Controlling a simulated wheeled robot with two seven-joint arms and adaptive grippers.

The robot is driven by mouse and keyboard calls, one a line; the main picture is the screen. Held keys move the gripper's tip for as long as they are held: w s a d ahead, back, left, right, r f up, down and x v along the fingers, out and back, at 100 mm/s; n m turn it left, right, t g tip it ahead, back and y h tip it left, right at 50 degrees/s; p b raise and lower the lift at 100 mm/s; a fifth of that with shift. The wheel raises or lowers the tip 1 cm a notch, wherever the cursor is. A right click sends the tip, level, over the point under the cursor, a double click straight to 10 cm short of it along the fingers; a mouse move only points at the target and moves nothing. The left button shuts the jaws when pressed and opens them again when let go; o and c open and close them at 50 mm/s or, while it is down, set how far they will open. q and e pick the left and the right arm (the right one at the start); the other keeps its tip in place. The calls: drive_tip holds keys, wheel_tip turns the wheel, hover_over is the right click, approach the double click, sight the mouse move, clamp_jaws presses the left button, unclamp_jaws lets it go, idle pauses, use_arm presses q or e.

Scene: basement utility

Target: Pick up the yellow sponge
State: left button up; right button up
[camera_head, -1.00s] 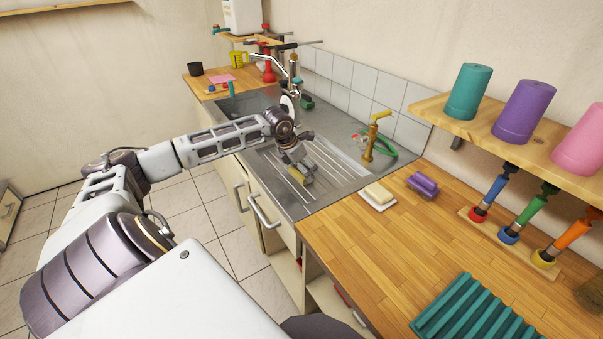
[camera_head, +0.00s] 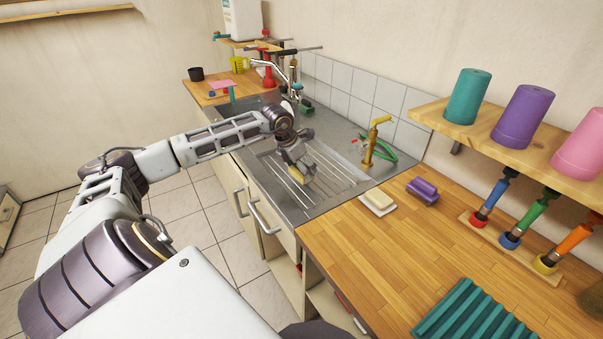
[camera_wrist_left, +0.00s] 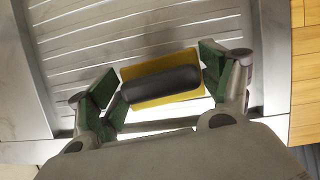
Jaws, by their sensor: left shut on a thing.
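The yellow sponge (camera_wrist_left: 162,86), with a dark grey rounded block along its middle, sits between the green-padded fingers of my left gripper (camera_wrist_left: 160,78) in the left wrist view. The fingers are closed on its two ends. In the head view, my left gripper (camera_head: 301,172) is over the ribbed metal drainboard (camera_head: 333,172), and only a little yellow shows at it. I cannot tell how far the sponge is above the drainboard. My right gripper is not in view.
A brass tap (camera_head: 372,140) with a green hose stands behind the drainboard. A cream soap block (camera_head: 378,198) and a purple brush (camera_head: 422,189) lie on the wooden counter (camera_head: 350,245). The sink faucet (camera_head: 290,75) is farther back. A shelf with cups (camera_head: 467,97) overhangs the right.

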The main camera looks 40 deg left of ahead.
use_arm(q)
drive_tip(key=shift+r, duration=3.65)
